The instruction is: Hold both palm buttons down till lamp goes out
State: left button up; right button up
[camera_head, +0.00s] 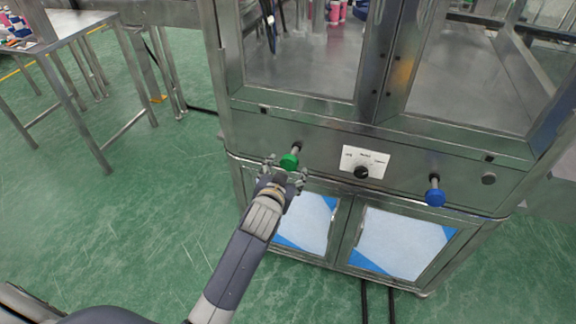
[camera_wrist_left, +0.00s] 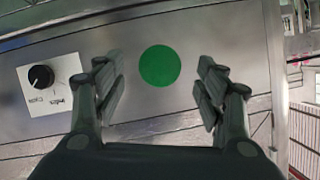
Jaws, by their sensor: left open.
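The green palm button (camera_head: 289,161) sticks out on a stem from the steel front panel of the machine. My left gripper (camera_head: 285,172) is open in front of it. In the left wrist view the green button (camera_wrist_left: 160,66) lies between the two spread fingers of the gripper (camera_wrist_left: 158,88); I cannot tell whether anything touches it. The blue palm button (camera_head: 435,193) sticks out at the right of the same panel, with no gripper at it. My right gripper is not in view. I can make out no lamp.
A black selector knob (camera_head: 361,172) on a white label plate (camera_head: 374,160) sits between the buttons. Glazed doors are above the panel (camera_head: 325,160), cabinet doors below. A steel table (camera_head: 70,24) stands at the upper left. The green floor (camera_head: 150,200) at left is clear.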

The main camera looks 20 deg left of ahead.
aim_at(288, 166)
pick_arm(q)
jog(key=shift+x, duration=2.25)
